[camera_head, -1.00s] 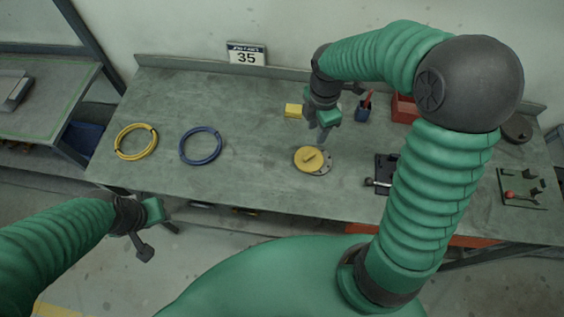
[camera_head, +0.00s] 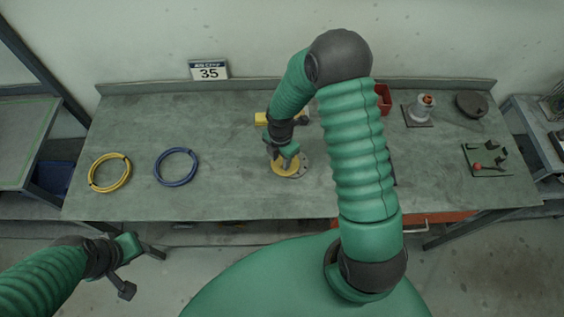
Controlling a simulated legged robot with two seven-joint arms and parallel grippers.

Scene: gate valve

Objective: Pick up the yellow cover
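The yellow cover (camera_head: 284,170) is a round disc lying on a grey flanged ring (camera_head: 303,170) near the middle of the workbench. My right gripper (camera_head: 282,162) reaches down from above and is right over the cover, hiding its raised handle. I cannot tell whether the fingers are around the handle or only above it. My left gripper (camera_head: 142,270) is at the lower left, off the bench's front edge, with its fingers apart and nothing between them.
The workbench (camera_head: 230,190) also holds a yellow coil (camera_head: 110,186), a blue coil (camera_head: 158,176), a yellow block (camera_head: 261,119), a red bin (camera_head: 383,98), a grey valve-like fixture (camera_head: 417,115) and a green plate with a red knob (camera_head: 487,168). The bench between the blue coil and the cover is clear.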

